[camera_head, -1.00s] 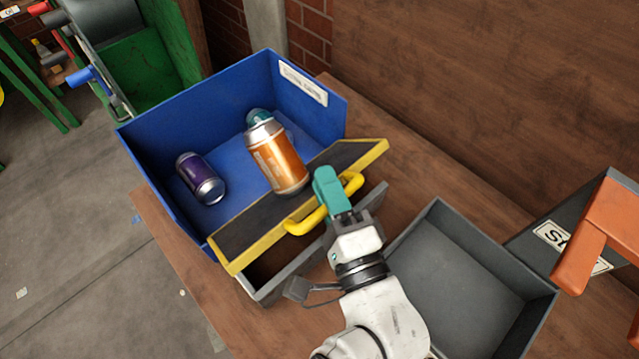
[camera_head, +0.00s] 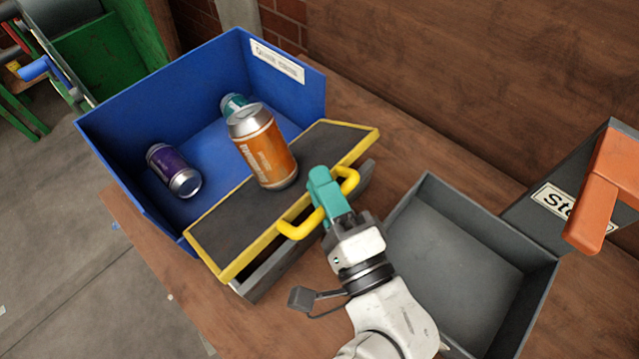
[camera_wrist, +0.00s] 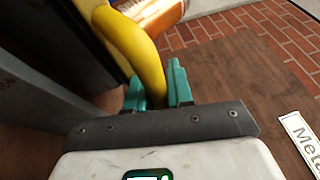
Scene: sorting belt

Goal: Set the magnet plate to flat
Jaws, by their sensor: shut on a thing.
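The magnet plate (camera_head: 230,228) is a dark panel with a yellow frame, between the blue bin and the grey tray. It sits above a grey base (camera_head: 262,284), with a narrow gap between them. Its exact tilt is hard to tell. My gripper (camera_head: 326,192) has teal fingers and is shut on the plate's yellow handle (camera_head: 297,229). The handle also shows between the fingers in the wrist view (camera_wrist: 143,52). An orange can (camera_head: 265,150) stands, leaning slightly, with its bottom at the plate.
The blue bin (camera_head: 130,115) holds a purple can (camera_head: 173,170) lying down and a partly hidden teal can (camera_head: 234,104). An empty grey tray (camera_head: 455,265) is right of my gripper. An orange handle (camera_head: 603,190) stands out at the far right.

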